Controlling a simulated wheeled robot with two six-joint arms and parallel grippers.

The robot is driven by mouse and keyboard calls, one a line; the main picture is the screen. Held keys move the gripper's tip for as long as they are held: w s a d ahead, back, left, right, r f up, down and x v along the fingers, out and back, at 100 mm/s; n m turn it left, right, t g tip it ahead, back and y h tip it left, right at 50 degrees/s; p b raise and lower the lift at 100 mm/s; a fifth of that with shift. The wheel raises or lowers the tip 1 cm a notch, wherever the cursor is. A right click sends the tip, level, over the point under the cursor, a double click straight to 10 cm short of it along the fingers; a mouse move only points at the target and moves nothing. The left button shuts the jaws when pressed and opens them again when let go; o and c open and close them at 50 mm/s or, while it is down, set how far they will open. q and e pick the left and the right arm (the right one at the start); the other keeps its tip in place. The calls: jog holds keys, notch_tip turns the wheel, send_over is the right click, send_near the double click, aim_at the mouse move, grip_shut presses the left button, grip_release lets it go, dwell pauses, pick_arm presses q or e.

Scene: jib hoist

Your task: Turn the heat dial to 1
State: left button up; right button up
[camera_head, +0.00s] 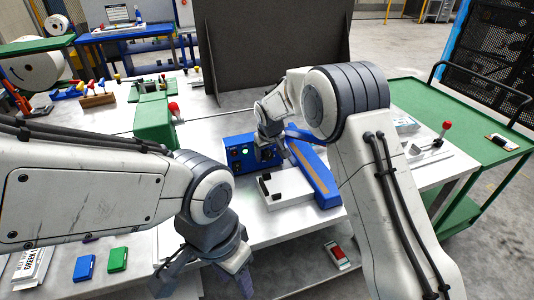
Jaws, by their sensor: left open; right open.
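A blue control box (238,158) stands on the white workbench in the middle of the view. Its front has small dark knobs and a pale light. The heat dial cannot be told apart there, and its setting is too small to read. My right gripper (268,154) is open at the right side of the box's front and hides part of it. I cannot tell whether it touches a knob. My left gripper (206,283) is open, pointing down near the bench's front edge, low in the view and well apart from the box.
A blue and white device (318,178) sits right of the box. A green machine with a red knob (154,122) stands left of it. Blue (84,268) and green (118,259) blocks lie at front left. A dark panel (275,50) rises behind. A green cart (455,125) stands right.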

jog(key=shift+w+f, duration=0.3)
jog(key=shift+f, duration=0.3)
grip_shut()
jog(key=shift+a, duration=0.2)
jog(key=shift+f+b, duration=0.1)
jog(key=shift+b, duration=0.25)
jog(key=h+b, duration=0.1)
jog(key=b, duration=0.2)
jog(key=t+h+b, duration=0.1)
jog(key=h+b, duration=0.1)
jog(key=b, duration=0.1)
jog(key=n+h+b, duration=0.1)
jog(key=b, duration=0.2)
jog(key=shift+s+a+f+t, duration=0.15)
jog(key=shift+a+f+t, duration=0.15)
jog(key=shift+t, duration=0.1)
jog(key=shift+r+n+t+h+b, duration=0.15)
jog(key=shift+n+t+h+b, duration=0.2)
jog(key=shift+h+b, duration=0.75)
